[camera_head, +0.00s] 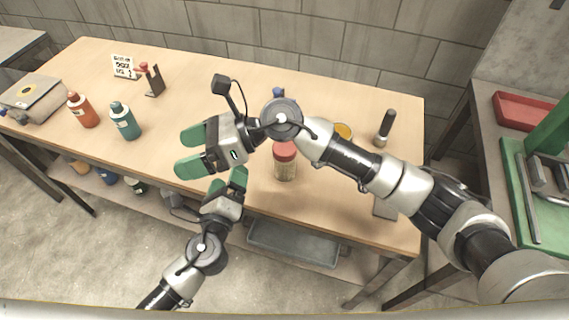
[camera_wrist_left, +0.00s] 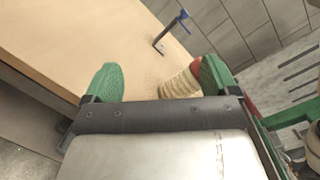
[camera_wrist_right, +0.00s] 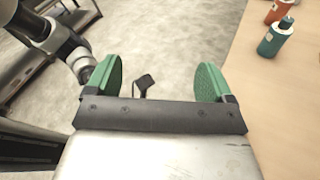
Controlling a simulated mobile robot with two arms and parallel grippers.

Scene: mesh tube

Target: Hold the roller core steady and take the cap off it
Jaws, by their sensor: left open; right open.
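The roller core (camera_head: 286,172) is a pale ribbed cylinder standing on the table near its front edge, with a red cap (camera_head: 285,150) on top. My left gripper (camera_head: 228,182) is open and empty at the table's front edge, left of the core. In the left wrist view the ribbed core (camera_wrist_left: 180,85) shows beside the right-hand finger, which covers part of it; a bit of red cap (camera_wrist_left: 251,104) shows behind that finger. My right gripper (camera_head: 187,150) is open and empty above the table, left of the core; its arm passes behind and right of the core.
A teal bottle (camera_head: 124,121) and an orange bottle (camera_head: 82,110) stand on the left of the table (camera_head: 330,205). A dark upright tool (camera_head: 384,128) stands at the right. A side table with a red tray (camera_head: 525,110) is further right. The table's front left is clear.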

